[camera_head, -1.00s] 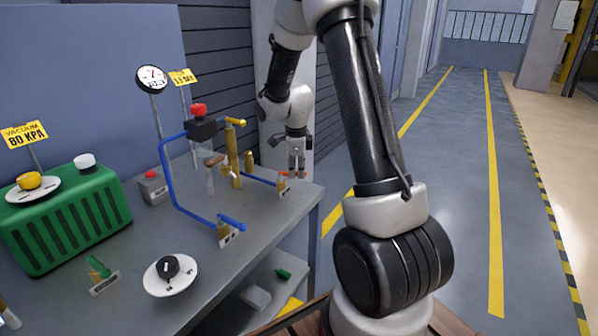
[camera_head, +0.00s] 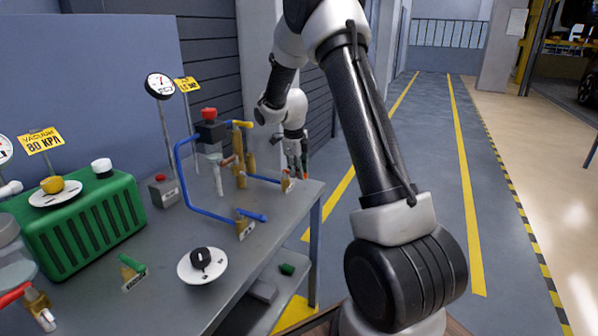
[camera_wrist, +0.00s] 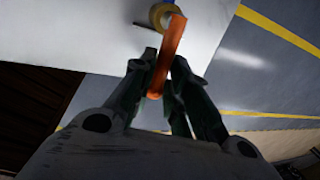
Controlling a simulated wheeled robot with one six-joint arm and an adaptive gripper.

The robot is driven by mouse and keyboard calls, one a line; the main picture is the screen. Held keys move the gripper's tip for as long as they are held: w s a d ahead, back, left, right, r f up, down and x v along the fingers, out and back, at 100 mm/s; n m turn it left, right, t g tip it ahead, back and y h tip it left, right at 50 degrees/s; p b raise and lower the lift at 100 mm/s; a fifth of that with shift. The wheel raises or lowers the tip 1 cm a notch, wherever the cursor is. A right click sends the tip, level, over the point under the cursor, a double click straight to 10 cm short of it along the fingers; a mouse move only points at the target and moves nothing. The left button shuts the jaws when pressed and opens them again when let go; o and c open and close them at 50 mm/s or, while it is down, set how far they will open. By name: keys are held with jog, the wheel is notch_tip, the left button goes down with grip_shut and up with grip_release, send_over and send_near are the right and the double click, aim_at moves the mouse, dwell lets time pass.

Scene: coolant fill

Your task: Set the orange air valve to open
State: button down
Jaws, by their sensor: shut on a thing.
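The orange air valve shows in the wrist view as a flat orange lever (camera_wrist: 170,45) beside a round brass body (camera_wrist: 160,16). My gripper (camera_wrist: 165,62) has one finger on each side of the lever and is shut on it. The lever's lower end shows between the fingers, and its upper end reaches past the brass body. In the head view, my gripper (camera_head: 302,172) is at the far right corner of the bench, beside a small brass fitting (camera_head: 287,181) with a label. The lever is too small there to tell its angle.
The grey bench (camera_head: 160,300) carries a green vacuum unit (camera_head: 85,225), a blue pipe frame (camera_head: 185,190), a black dial (camera_head: 201,260), a green-handled valve (camera_head: 130,268) and a red-handled valve (camera_head: 38,303). Open floor (camera_head: 425,200) lies to the right.

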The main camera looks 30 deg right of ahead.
dwell(0.3)
jog(key=c, duration=1.4)
grip_release()
jog(key=r, duration=0.4)
jog(key=s+a+r, duration=0.1)
jog(key=r, duration=0.3)
jog(key=a+r, duration=0.1)
jog(key=r, duration=0.2)
jog(key=shift+s+r, duration=0.15)
jog(key=shift+r, duration=0.25)
